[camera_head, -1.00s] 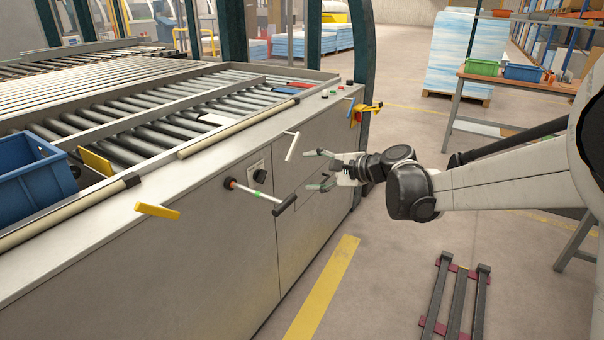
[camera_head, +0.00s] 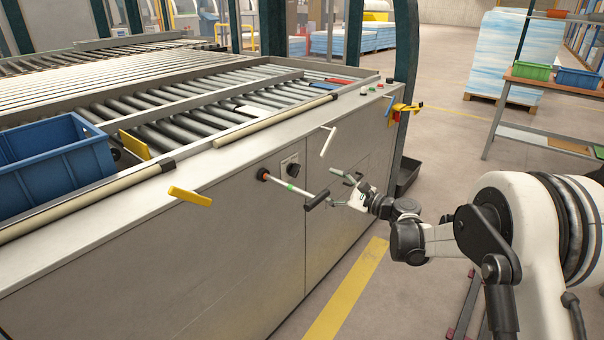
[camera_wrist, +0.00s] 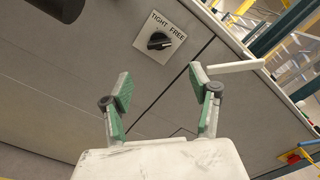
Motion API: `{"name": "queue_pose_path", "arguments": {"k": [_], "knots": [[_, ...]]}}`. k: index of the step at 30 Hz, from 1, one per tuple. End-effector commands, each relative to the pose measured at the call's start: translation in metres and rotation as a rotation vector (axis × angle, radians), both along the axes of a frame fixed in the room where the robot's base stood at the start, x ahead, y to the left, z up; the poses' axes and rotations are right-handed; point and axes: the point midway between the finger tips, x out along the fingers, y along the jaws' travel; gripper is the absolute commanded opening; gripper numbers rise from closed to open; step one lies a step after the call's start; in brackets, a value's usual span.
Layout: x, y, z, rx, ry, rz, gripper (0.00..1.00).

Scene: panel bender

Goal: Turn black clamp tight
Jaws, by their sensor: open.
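A black rotary knob (camera_head: 290,168) sits on a white plate on the machine's front panel. In the wrist view the knob (camera_wrist: 159,41) is under the words TIGHT at left and FREE at right, and its light mark seems to point towards FREE. A rod with a black grip (camera_head: 316,200) and a green band sticks out beside it. My gripper (camera_head: 340,190) is open and empty, to the right of the black grip in the head view. In the wrist view, its green-padded fingers (camera_wrist: 160,80) are apart, with the knob beyond them.
A white lever (camera_head: 328,141) is above my gripper, and its end shows near the right finger in the wrist view (camera_wrist: 236,66). A yellow lever (camera_head: 190,196) sticks out at left. A blue bin (camera_head: 60,165) stands on the machine.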

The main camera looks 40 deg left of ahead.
Motion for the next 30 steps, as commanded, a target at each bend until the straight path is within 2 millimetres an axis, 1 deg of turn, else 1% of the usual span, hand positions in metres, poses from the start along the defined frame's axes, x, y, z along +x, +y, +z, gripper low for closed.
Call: {"name": "queue_pose_path", "arguments": {"k": [12,18,24,30], "knots": [[-0.001,0.076,-0.001,-0.001,-0.002,0.002,0.57],[-0.001,0.107,-0.001,-0.001,-0.002,0.001,0.57],[0.0,0.124,0.0,-0.001,-0.002,0.0,0.57],[0.0,0.128,0.0,-0.001,-0.002,0.0,0.57]]}}
